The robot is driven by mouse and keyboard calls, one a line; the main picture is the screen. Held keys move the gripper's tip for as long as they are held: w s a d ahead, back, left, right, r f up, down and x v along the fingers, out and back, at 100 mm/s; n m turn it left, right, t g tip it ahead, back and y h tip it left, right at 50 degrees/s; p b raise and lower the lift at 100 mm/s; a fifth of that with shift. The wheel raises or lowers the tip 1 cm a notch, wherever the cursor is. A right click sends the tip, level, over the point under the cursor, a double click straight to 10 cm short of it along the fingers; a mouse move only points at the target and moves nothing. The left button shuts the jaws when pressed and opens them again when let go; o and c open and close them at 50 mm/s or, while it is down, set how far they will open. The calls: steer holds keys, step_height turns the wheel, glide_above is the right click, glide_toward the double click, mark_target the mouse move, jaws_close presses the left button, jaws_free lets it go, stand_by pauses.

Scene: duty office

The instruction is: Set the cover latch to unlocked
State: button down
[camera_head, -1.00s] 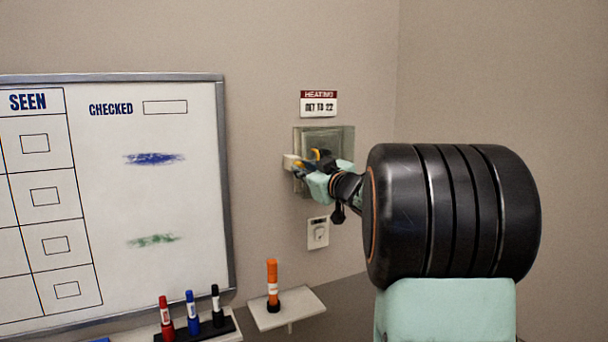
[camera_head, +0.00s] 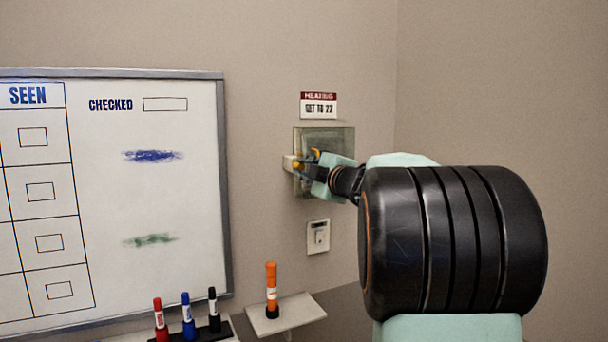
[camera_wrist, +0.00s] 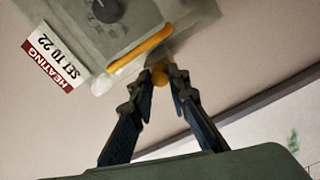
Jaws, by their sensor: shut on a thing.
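A clear cover (camera_head: 343,141) stands over a grey wall unit with a dark dial (camera_wrist: 108,10). A curved yellow bar (camera_wrist: 142,50), seemingly the cover's handle, runs along its edge in the wrist view. A small yellow knob (camera_wrist: 160,77), apparently the latch, sits just beyond that edge. My gripper (camera_wrist: 162,85) is shut on this knob, with one dark finger on each side. In the head view my gripper (camera_head: 304,170) reaches the cover's left side, by a cream block (camera_head: 289,163). The fingers hide much of the latch, and its setting cannot be read.
A red and white HEATING sign (camera_head: 319,105) reading SET TO 22 hangs above. A wall switch (camera_head: 318,236) is below. A whiteboard (camera_head: 180,200) is at left. An orange marker (camera_head: 271,289) stands on a small shelf (camera_head: 298,312). Bare wall lies to the right.

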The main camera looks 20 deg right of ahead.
steer(key=shift+n+b, duration=0.35)
steer(key=shift+n, duration=0.45)
steer(key=c, duration=2.1)
jaws_free()
steer(key=s, duration=1.2)
steer(key=shift+d, duration=0.2)
